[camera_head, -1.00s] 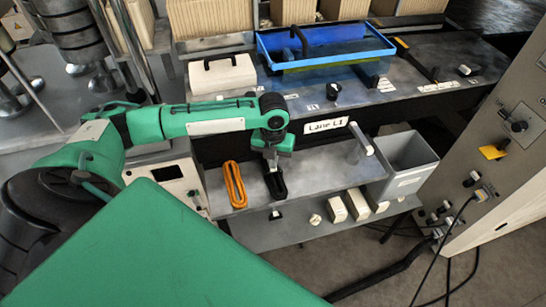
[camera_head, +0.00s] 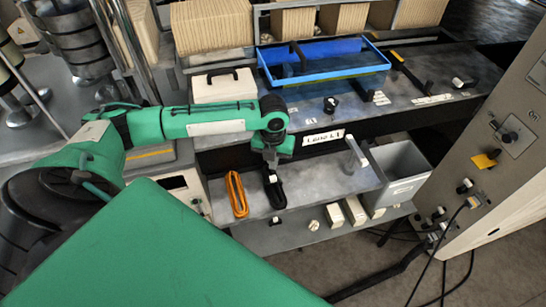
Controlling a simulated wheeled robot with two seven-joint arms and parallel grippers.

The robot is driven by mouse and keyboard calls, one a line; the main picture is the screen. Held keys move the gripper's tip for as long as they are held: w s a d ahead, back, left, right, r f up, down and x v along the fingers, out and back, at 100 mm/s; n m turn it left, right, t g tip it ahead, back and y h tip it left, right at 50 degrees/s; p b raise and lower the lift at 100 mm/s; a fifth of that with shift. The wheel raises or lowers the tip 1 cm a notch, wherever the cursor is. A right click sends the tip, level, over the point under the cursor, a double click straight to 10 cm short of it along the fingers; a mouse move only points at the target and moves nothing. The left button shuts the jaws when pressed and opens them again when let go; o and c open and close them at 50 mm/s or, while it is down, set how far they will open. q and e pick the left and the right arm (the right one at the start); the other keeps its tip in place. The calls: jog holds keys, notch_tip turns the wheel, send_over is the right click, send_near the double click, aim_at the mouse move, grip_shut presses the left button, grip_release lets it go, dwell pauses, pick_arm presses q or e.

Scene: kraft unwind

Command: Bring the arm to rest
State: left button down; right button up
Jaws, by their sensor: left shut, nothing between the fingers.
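My left arm comes in from the left, green with a dark wrist. Its gripper (camera_head: 271,163) points down over the lower shelf (camera_head: 310,187), just above or at the far end of a black looped strap (camera_head: 274,190). The gripper is shut with nothing between its fingers. Whether its tips touch the strap I cannot tell. An orange looped strap (camera_head: 237,194) lies on the shelf to the left of the black one. My right gripper is not in view.
A blue tray (camera_head: 325,83) and a white case (camera_head: 224,87) stand on the upper bench. A grey bin (camera_head: 400,188) stands at the shelf's right end, beside an upright white-topped post (camera_head: 357,152). A control cabinet (camera_head: 500,150) stands at the right, with cables on the floor.

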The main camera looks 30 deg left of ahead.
pick_arm(q)
jog(key=shift+r+p, duration=0.7)
jog(key=shift+r, duration=0.25)
jog(key=shift+f, duration=0.1)
